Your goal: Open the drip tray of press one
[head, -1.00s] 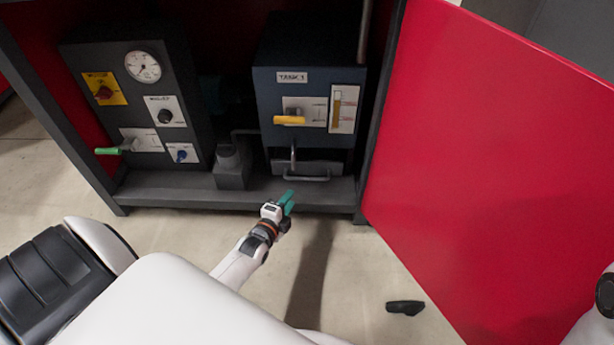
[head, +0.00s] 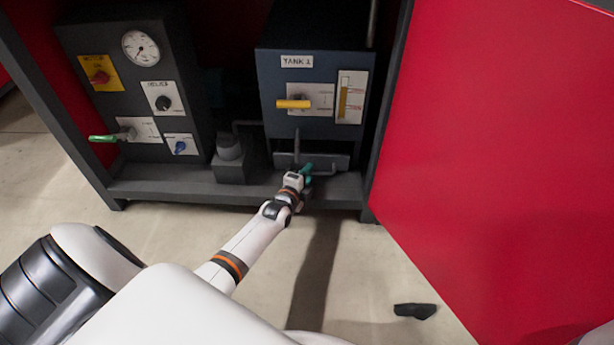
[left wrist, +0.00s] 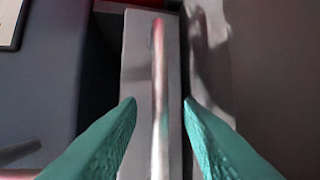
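The drip tray (head: 340,161) is a grey drawer-like front low under the blue-grey tank labelled "TANK 1" (head: 312,95). Its bar handle (left wrist: 159,80) runs up the middle of the left wrist view, in front of the pale tray face (left wrist: 136,70). My left gripper (head: 308,169) is at the tray's handle, with teal fingers. In the left wrist view its fingers (left wrist: 159,102) are apart, one on each side of the bar, with visible gaps. In the head view the gripper hides part of the handle. My right gripper is out of view.
A yellow-handled valve (head: 294,104) is on the tank front. A control box (head: 140,90) with gauge, knobs and a green lever (head: 103,138) stands left. A red door panel (head: 490,150) stands at right. A dark object (head: 415,310) lies on the floor.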

